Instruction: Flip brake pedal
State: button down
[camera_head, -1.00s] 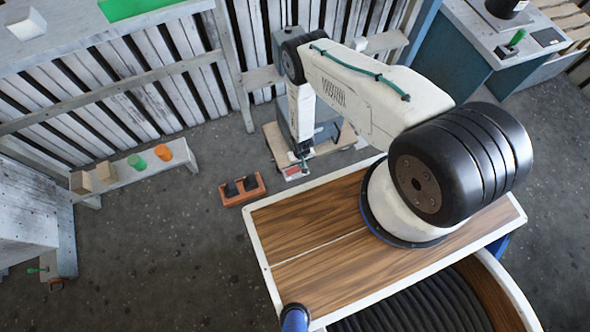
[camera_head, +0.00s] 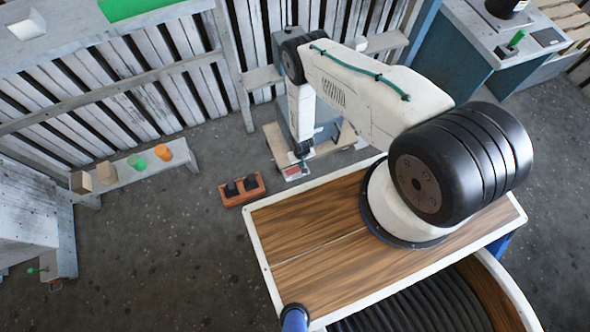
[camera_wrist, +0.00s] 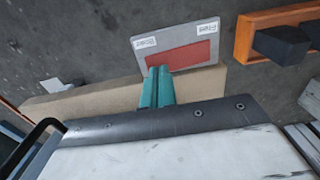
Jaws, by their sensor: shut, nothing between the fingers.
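The brake pedal is a red plate (camera_wrist: 182,55) on a grey panel (camera_wrist: 140,42) with two white labels, one at each end; the label text is hard to read. In the head view the red pedal (camera_head: 291,171) shows small at the front of a low wooden base, just below my gripper (camera_head: 302,163). In the wrist view the two teal fingers of my gripper (camera_wrist: 159,70) are shut together and empty. Their tips reach the lower left edge of the red plate. I cannot tell whether they touch it.
An orange tray with dark blocks (camera_head: 242,190) sits on the floor left of the pedal; it also shows in the wrist view (camera_wrist: 245,38). A tan board (camera_wrist: 90,103) lies behind the fingers. A low bench (camera_head: 130,182) with small blocks and cups stands left. Open floor lies between.

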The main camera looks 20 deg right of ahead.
jog(key=shift+f, duration=1.05)
dwell(0.6)
jog(key=shift+r, duration=3.55)
jog(key=shift+s, duration=0.1)
